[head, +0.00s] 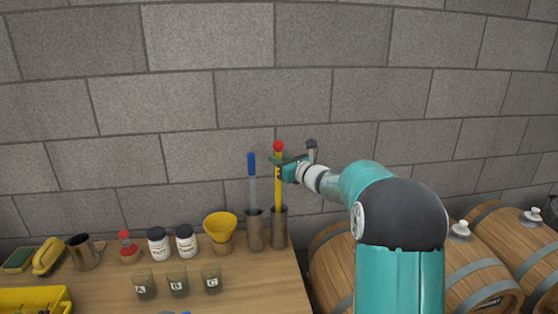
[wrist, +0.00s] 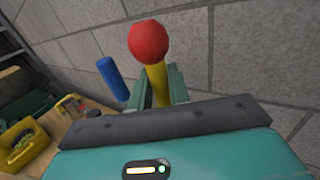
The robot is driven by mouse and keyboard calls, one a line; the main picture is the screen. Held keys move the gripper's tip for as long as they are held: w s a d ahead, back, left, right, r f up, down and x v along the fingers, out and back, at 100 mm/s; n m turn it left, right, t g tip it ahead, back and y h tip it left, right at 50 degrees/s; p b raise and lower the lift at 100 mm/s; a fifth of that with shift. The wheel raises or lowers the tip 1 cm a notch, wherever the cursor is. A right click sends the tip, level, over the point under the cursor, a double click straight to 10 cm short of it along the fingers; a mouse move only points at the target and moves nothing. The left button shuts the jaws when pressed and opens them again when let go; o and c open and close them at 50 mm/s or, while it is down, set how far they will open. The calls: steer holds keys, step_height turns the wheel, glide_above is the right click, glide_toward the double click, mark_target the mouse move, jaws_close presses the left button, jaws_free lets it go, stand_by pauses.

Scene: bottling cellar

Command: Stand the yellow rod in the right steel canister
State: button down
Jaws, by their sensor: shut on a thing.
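The yellow rod (head: 278,180) with a red ball top stands upright, its lower end inside the right steel canister (head: 280,228). The canister wall hides that lower end, so I cannot tell whether it rests on the bottom. My gripper (head: 281,170) is shut on the rod just below the red ball. In the wrist view the rod (wrist: 157,82) stands between the fingers, with the ball toward the camera. The left steel canister (head: 255,232) stands next to the right one and holds a blue-topped rod (head: 252,170).
A yellow funnel (head: 221,228), two white jars and labelled cups A, B and C stand to the left on the wooden table (head: 245,290). A yellow bin (head: 38,300) is at the front left. Barrels (head: 490,268) stand at the right; a block wall is behind.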

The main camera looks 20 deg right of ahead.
steer(key=c, duration=1.3)
jaws_free()
steer(key=v, duration=1.2)
steer(key=s+a+r+m+g+h, duration=0.1)
steer(key=s+a+r+m+h, duration=0.2)
steer(key=m, duration=0.6)
steer(key=s+a+r+m+h, duration=0.1)
steer(key=s+r+m+h, duration=0.15)
steer(key=m+h, duration=0.4)
steer(key=s+a+f+m+g+y, duration=0.1)
steer(key=s+a+f+m+g, duration=0.2)
steer(key=s+a+m, duration=0.2)
steer(key=s+a+f+m+g+y, duration=0.1)
steer(key=s+a+f+m+g, duration=0.3)
steer(key=s+m, duration=0.7)
steer(key=s+a+f+m+g+y, duration=0.1)
steer(key=s+a+f+m+g, duration=0.2)
steer(key=s, duration=1)
steer(key=shift+a+f+m, duration=0.2)
steer(key=shift+a+m, duration=0.35)
steer(key=shift+m, duration=0.35)
steer(key=shift+a+f+m, duration=0.25)
steer(key=shift+a+m, duration=0.25)
steer(key=shift+m, duration=0.45)
steer(key=shift+a+f+m, duration=0.2)
steer(key=shift+a+m, duration=0.35)
steer(key=shift+m, duration=0.35)
